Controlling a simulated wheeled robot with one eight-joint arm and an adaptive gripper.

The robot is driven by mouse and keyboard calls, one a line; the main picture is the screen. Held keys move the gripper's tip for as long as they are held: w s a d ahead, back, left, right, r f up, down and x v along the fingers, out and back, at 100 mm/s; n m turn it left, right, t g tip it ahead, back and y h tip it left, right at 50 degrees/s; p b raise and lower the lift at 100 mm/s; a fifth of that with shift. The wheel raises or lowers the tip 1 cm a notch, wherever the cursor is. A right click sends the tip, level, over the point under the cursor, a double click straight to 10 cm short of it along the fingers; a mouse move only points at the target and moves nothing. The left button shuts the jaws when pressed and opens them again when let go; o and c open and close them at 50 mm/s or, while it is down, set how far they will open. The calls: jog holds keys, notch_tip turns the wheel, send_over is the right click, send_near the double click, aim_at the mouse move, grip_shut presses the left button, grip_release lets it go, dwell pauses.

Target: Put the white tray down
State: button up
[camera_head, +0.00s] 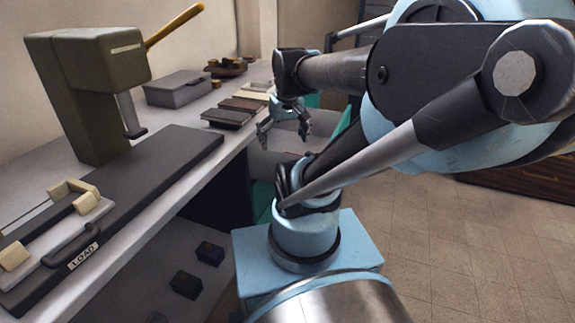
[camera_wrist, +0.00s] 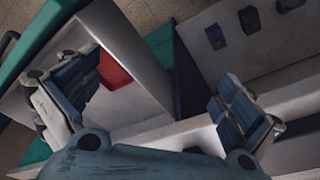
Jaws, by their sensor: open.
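My gripper (camera_head: 284,136) hangs past the edge of the long bench, fingers spread and empty. It also shows open in the wrist view (camera_wrist: 158,100). A pale tray-like piece with cream blocks (camera_head: 78,206) lies on the black slide marked LOAD, far from my gripper. It may be the white tray, but I cannot be sure. In the wrist view, a pale-walled open bin (camera_wrist: 137,55) with a red item (camera_wrist: 113,72) in it lies below my fingers, which partly hide it. Nothing is between the fingers.
The olive press (camera_head: 95,75) with a wooden lever stands on the bench (camera_head: 185,185). A grey box (camera_head: 178,88) and dark flat pieces (camera_head: 226,118) lie farther back. Small dark blocks (camera_head: 186,284) sit on a lower shelf. The tiled floor (camera_head: 455,255) at right is clear.

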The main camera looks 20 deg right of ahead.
jog(key=s+f+m, duration=0.1)
jog(key=s+f, duration=0.4)
jog(key=f, duration=0.1)
jog(key=shift+d, duration=0.15)
jog(key=shift+s, duration=0.1)
